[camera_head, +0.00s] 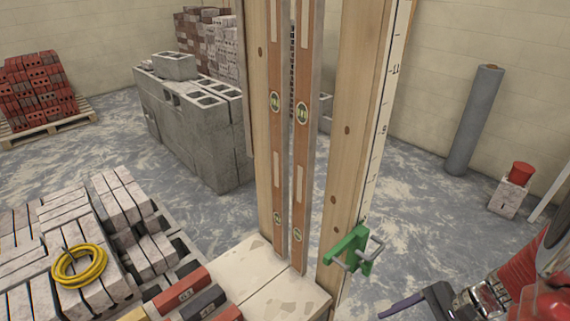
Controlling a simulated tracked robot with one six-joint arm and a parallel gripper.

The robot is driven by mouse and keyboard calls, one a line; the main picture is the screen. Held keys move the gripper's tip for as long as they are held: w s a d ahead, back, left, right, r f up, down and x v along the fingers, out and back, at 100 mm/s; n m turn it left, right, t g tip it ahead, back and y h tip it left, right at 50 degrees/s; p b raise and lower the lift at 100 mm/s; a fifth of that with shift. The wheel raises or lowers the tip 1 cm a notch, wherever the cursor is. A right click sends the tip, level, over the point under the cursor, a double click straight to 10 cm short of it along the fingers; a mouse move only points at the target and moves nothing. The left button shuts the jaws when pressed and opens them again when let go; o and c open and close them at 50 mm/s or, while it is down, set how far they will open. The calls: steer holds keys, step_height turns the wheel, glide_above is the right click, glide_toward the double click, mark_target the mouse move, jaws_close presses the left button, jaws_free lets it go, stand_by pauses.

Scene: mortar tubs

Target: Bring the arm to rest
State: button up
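My red and silver arm reaches in from the lower right corner. My gripper (402,306) is at the bottom edge, a dark body with one purplish finger pointing left. The rest of it is cut off by the frame, so I cannot tell whether it is open or shut, or whether it holds anything. It appears below and right of a green clamp-like piece (352,250) on an upright wooden board, apart from it in the picture.
Two spirit levels (303,140) stand upright against wooden boards (345,130). Pale bricks with a yellow coil (80,266) lie lower left. A grey block wall (200,120) stands behind. Open floor lies between.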

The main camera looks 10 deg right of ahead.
steer(key=w+a+r+n+t+h, duration=0.2)
steer(key=a+r+n+h, duration=0.2)
steer(key=a+r+n, duration=0.3)
steer(key=w+a+r+n+t+h, duration=0.2)
steer(key=a+r+n, duration=0.4)
steer(key=r, duration=0.6)
steer(key=n+h, duration=0.1)
steer(key=n, duration=0.1)
steer(key=shift+a+r+n+h, duration=0.2)
steer(key=shift+a+n+h, duration=0.15)
steer(key=shift+n+h, duration=0.05)
steer(key=shift+d, duration=0.1)
